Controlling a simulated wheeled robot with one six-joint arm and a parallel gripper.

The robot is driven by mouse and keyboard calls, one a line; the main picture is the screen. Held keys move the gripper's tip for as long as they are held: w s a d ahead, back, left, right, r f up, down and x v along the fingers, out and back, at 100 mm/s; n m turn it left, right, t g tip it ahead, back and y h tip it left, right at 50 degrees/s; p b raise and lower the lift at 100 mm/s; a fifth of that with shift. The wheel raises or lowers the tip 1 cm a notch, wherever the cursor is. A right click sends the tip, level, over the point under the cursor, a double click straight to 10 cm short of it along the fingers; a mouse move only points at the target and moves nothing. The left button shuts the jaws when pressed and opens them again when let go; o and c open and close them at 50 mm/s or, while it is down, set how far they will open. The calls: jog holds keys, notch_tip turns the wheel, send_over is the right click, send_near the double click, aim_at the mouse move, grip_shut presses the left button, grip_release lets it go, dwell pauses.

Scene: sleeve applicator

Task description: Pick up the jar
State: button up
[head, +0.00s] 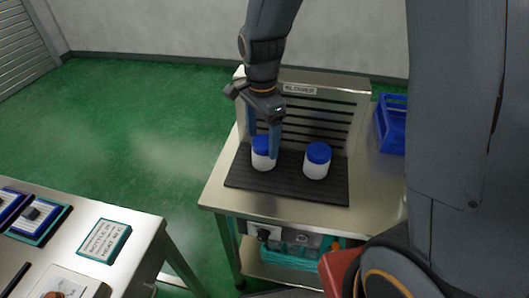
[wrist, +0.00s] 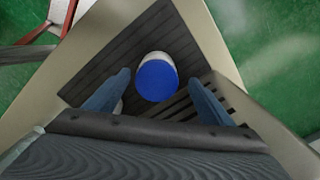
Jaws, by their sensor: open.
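Two white jars with blue lids stand upright on a dark ribbed mat, a left jar (head: 262,160) and a right jar (head: 316,164). My gripper (head: 264,142) is open and points down over the left jar, with its blue fingers on either side of the lid. In the wrist view a jar (wrist: 156,81) shows between the spread fingertips (wrist: 159,82), with visible gaps on both sides. A bit of white behind the left finger may be the other jar. My finger partly hides the left jar in the head view.
The mat (head: 240,181) lies on a metal bench (head: 215,187) before a slatted panel labelled BLOWER (head: 300,90). A blue crate (head: 391,125) stands at the right. A second table (head: 135,238) with a sign is at the lower left. Green floor is clear between them.

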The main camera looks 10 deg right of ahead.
aim_at(263, 154)
jog(key=shift+s+f+p, duration=0.15)
jog(key=shift+f+p, duration=0.4)
jog(key=shift+f, duration=1)
jog(key=shift+s+f+p, duration=0.15)
jog(key=shift+f+p, duration=0.4)
jog(key=shift+f, duration=1)
jog(key=c, duration=1.3)
jog(key=shift+r, duration=0.1)
